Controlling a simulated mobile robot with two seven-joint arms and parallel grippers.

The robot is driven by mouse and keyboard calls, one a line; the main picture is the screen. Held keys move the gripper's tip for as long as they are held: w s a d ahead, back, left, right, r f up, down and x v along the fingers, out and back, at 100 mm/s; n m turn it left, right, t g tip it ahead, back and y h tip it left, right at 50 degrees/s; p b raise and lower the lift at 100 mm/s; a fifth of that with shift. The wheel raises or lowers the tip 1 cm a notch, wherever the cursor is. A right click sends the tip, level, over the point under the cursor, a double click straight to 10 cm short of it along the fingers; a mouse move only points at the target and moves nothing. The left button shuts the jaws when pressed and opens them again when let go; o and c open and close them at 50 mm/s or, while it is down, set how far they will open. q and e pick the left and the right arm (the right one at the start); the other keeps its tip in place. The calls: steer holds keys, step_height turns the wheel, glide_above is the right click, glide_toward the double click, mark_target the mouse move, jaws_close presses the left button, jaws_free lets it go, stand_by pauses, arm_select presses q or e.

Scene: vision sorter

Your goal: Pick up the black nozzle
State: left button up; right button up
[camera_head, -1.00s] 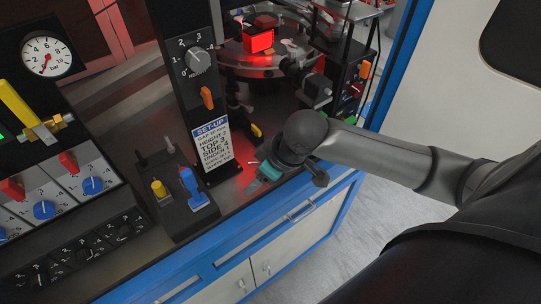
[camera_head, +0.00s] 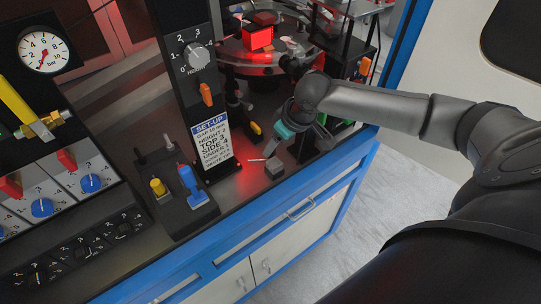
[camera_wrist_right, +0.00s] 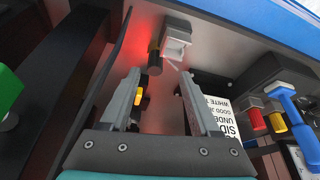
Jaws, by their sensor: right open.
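In the right wrist view, a short dark cylinder (camera_wrist_right: 155,62), which looks like the black nozzle, stands ahead of my fingertips against a pale grey open-faced block (camera_wrist_right: 177,42). It lies between the lines of the two fingers, apart from both. In the head view, the grey block (camera_head: 276,167) sits on the bench near its front edge, with a dark piece (camera_head: 287,183) at its right that may be the nozzle. My right gripper (camera_head: 283,146) is open and empty, above and behind the block; its spread fingers show in the wrist view (camera_wrist_right: 160,80). My left gripper is out of view.
The set-up sign (camera_head: 213,143) on a black post stands left of the gripper. Blue (camera_head: 190,182) and yellow (camera_head: 158,187) levers are further left. A round glass table (camera_head: 262,52) with a red-lit block is behind. The blue bench edge (camera_head: 290,195) is in front.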

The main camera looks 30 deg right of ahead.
steer(key=shift+d+b+x, duration=0.15)
steer(key=shift+x, duration=1.5)
steer(key=shift+d+b+x, duration=0.15)
steer(key=shift+d+x, duration=0.05)
steer(key=shift+x, duration=1.45)
steer(key=shift+w, duration=0.15)
jaws_close()
